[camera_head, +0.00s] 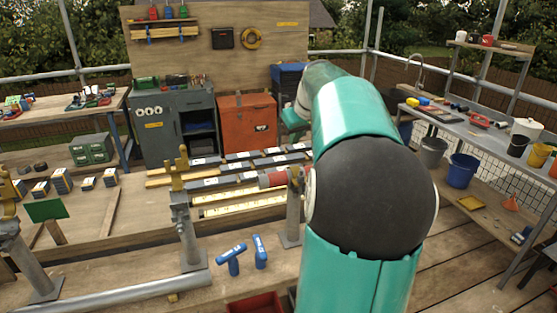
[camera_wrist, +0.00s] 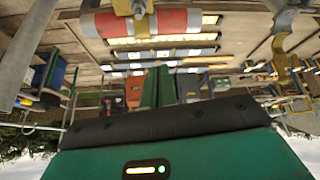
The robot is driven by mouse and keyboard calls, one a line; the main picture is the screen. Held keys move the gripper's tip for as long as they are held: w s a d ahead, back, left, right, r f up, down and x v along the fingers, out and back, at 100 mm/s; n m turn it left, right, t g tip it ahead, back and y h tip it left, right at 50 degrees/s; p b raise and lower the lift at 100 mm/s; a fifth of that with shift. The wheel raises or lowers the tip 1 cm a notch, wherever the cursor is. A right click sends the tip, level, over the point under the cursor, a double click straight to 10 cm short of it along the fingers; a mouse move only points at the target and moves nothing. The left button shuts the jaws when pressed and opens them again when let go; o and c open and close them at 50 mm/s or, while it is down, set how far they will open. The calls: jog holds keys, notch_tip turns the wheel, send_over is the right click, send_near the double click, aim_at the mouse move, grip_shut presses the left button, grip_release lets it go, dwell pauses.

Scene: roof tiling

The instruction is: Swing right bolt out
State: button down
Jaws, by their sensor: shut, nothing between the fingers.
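The right post (camera_head: 292,222) carries a brass-coloured fitting (camera_head: 295,176) at its top, partly covered by my arm. I take this fitting as the right bolt; its exact swing position is unclear. A red and grey cylinder (camera_head: 272,180) lies beside it and also shows in the upside-down wrist view (camera_wrist: 172,20). The left post (camera_head: 188,228) has a similar brass fitting (camera_head: 180,168), seen as a yellow hook in the wrist view (camera_wrist: 281,45). My gripper (camera_wrist: 158,70) has its green fingers together, empty, apart from the post top in the picture. My arm hides it in the head view.
Two blue-handled tools (camera_head: 259,250) lie on the front bench. Dark strips (camera_head: 240,167) and yellow-marked bars (camera_head: 240,207) lie behind the posts. A grey cabinet (camera_head: 174,125) and an orange cabinet (camera_head: 247,122) stand behind. A side bench (camera_head: 470,125) is at right.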

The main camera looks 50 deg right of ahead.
aim_at(301, 182)
jog(key=shift+s+d+r, duration=0.1)
jog(key=shift+s+d, duration=0.15)
jog(key=shift+d, duration=0.25)
jog(key=shift+s+d, duration=0.2)
jog(key=shift+d, duration=0.3)
jog(key=x, duration=0.9)
jog(key=shift+w+f, duration=0.1)
jog(key=shift+f, duration=0.2)
jog(key=shift+d+f, duration=0.1)
jog(key=shift+f, duration=0.15)
jog(key=s, duration=0.1)
jog(key=s+a, duration=0.1)
jog(key=shift+s, duration=0.35)
jog(key=shift+s+a+f, duration=0.1)
jog(key=shift+s+f, duration=0.15)
jog(key=shift+f, duration=0.05)
jog(key=shift+s+a, duration=0.1)
jog(key=shift+s, duration=0.1)
jog(key=shift+w, duration=0.1)
